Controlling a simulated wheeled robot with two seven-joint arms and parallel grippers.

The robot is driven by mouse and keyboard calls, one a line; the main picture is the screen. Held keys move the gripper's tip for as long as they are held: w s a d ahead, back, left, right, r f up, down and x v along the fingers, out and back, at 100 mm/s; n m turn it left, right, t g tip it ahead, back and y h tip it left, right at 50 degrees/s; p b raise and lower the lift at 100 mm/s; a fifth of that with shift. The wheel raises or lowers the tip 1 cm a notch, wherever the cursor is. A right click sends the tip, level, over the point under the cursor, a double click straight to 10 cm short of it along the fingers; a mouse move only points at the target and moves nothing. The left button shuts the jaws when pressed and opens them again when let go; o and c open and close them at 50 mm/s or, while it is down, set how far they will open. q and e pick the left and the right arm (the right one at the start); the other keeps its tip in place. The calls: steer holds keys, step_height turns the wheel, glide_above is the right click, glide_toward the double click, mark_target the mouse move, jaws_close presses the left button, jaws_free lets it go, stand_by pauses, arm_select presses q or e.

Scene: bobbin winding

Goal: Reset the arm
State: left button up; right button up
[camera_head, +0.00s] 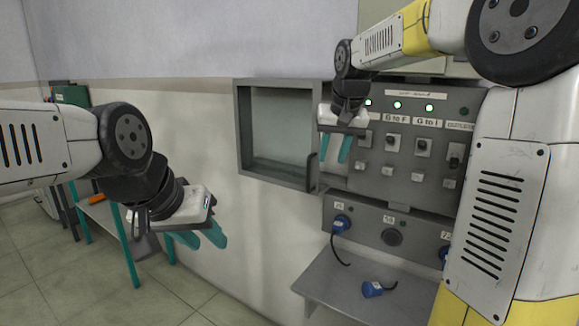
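My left gripper (204,240) hangs at the lower left, in front of the pale wall. Its teal fingers point down and to the right, look apart, and hold nothing that I can see. My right gripper (335,155) is in front of the grey control panel (400,165), near the right edge of the open cabinet. Its teal fingers point down with a gap between them and nothing in it. Whether they touch the panel or the cabinet handle (312,172) cannot be told. My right arm covers the right part of the view.
The open-fronted grey cabinet (243,130) is on the wall. The panel has switches and several green lights. Below, a blue plug (341,224) sits in a socket, and another blue plug (372,288) lies on the grey shelf (335,285). A teal-legged table (128,250) stands at left.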

steer(key=s+d+f, duration=0.1)
steer(key=s+f, duration=0.2)
steer(key=s, duration=1)
steer(key=s+d+f+t+y, duration=0.1)
steer(key=s+f, duration=0.3)
steer(key=s, duration=0.9)
steer(key=shift+d, duration=0.35)
